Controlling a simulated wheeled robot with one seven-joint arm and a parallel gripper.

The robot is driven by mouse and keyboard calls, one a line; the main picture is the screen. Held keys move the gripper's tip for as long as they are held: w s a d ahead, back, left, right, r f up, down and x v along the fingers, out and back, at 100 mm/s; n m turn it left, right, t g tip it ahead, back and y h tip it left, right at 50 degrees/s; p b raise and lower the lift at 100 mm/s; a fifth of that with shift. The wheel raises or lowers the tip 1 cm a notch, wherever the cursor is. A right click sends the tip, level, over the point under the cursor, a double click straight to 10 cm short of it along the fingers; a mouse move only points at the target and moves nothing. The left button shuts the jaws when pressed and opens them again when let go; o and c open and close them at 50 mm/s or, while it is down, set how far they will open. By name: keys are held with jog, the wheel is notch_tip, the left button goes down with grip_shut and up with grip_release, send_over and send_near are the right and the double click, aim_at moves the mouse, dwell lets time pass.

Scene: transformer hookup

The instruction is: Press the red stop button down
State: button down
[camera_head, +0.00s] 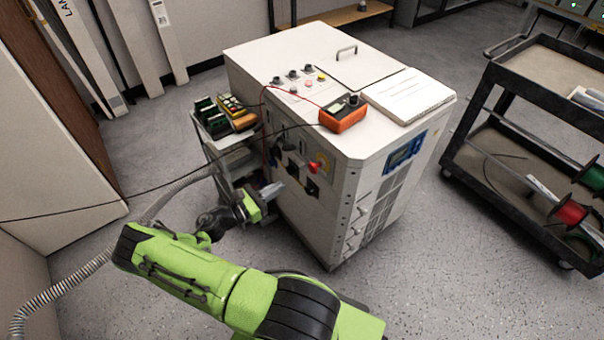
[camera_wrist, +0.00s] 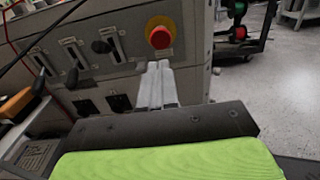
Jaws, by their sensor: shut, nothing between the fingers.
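The red stop button (camera_head: 314,166) sticks out from the side panel of the white cabinet (camera_head: 357,199). In the wrist view the button (camera_wrist: 160,37) is a round red knob on a yellow surround, right of several levers. My gripper (camera_head: 274,187) is beside this panel, lower than the button and to its left in the head view. In the wrist view my gripper's fingers (camera_wrist: 157,83) are together and empty, with their tips just below the button in the picture. I cannot tell the exact gap between tips and panel.
An orange meter (camera_head: 343,113) with leads and a white stack of paper (camera_head: 408,96) lie on the cabinet top. A small cart (camera_head: 225,150) with devices stands left of the cabinet. A black cart (camera_head: 540,75) with cable spools stands right. Grey floor is clear between.

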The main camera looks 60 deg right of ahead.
aim_at(311, 168)
jog(key=b+x, duration=0.1)
jog(key=x, duration=0.8)
jog(key=shift+s+d+f, duration=0.1)
jog(key=shift+s+d, duration=0.05)
jog(key=shift+d, duration=0.1)
jog(key=shift+s+d, duration=0.1)
jog(key=shift+d, duration=0.1)
jog(key=shift+x, duration=0.8)
jog(key=shift+r, duration=0.3)
